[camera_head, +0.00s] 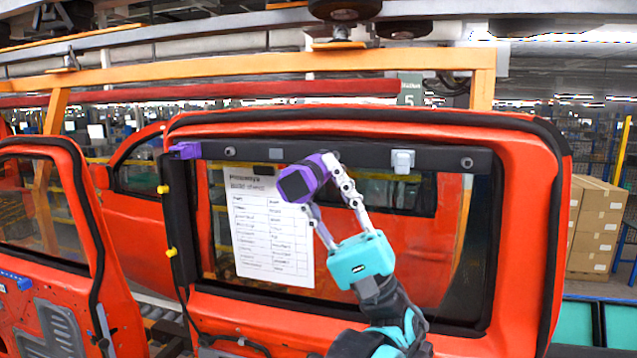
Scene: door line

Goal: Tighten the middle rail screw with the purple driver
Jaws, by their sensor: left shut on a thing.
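My left gripper (320,188) is shut on the purple driver (314,172), a chunky purple body with a dark end face. It holds the driver up in front of the door's window opening, just below and overlapping the dark rail (435,159). The rail runs along the top of the orange-red door's window frame. A left screw (230,152) and a right screw (467,162) show on the rail. The middle screw is not visible; the driver and gripper cover part of the rail's middle. I cannot tell whether the driver touches the rail. My right gripper is not in view.
A purple block (185,150) sits at the rail's left end, and a pale clip (403,161) right of centre. A printed sheet (262,230) hangs behind the driver. Another orange-red door (60,300) stands at left. Cardboard boxes (596,225) stand at right.

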